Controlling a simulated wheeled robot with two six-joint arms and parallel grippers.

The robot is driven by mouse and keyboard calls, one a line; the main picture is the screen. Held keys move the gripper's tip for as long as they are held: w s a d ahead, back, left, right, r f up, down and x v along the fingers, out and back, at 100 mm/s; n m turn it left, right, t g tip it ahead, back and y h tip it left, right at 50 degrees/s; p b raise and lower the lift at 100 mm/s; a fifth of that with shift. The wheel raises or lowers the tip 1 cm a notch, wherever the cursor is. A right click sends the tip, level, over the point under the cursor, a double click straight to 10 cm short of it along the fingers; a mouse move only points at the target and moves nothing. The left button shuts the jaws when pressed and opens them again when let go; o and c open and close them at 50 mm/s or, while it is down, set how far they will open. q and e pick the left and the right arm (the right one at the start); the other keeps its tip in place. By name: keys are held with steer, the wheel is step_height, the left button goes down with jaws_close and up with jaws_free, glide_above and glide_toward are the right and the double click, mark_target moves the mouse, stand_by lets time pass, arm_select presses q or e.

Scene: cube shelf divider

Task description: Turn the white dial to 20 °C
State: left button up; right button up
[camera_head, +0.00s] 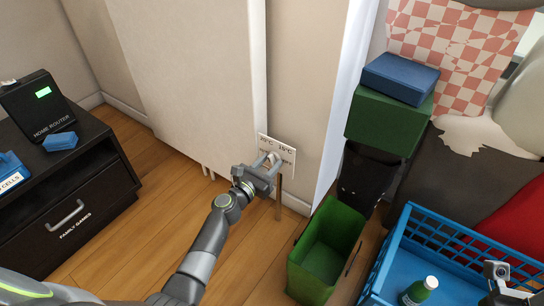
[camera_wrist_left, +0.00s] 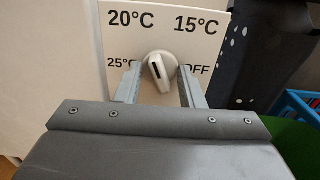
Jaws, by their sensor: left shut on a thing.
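The white dial (camera_wrist_left: 162,70) sits on a white panel (camera_wrist_left: 205,50) in the left wrist view. The panel is marked 20°C at top left, 15°C at top right, 25°C at left and OFF at right. The dial's black mark lies left of its centre; its exact setting is hard to tell. My left gripper (camera_wrist_left: 158,68) is shut on the dial, one finger on each side. In the head view the panel (camera_head: 288,154) is low on the wall, and my left gripper (camera_head: 262,174) reaches it. Part of my right arm's end (camera_head: 505,280) shows at the lower right; its fingers are unclear.
A large pale radiator (camera_head: 190,75) stands left of the panel. A green bin (camera_head: 308,270) and a blue crate (camera_head: 385,255) with a green bottle (camera_head: 420,290) are at right. A dark cabinet (camera_head: 100,180) stands at left. Open wooden floor lies between.

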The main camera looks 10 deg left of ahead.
arm_select(q)
steer(key=o, duration=0.6)
steer(key=shift+n, duration=0.5)
steer(key=o, duration=0.4)
steer(key=shift+s, duration=0.1)
steer(key=shift+s+a, duration=0.15)
steer(key=shift+s, duration=0.1)
steer(key=p+v, duration=0.1)
steer(key=v, duration=0.4)
steer(key=shift+s, duration=0.15)
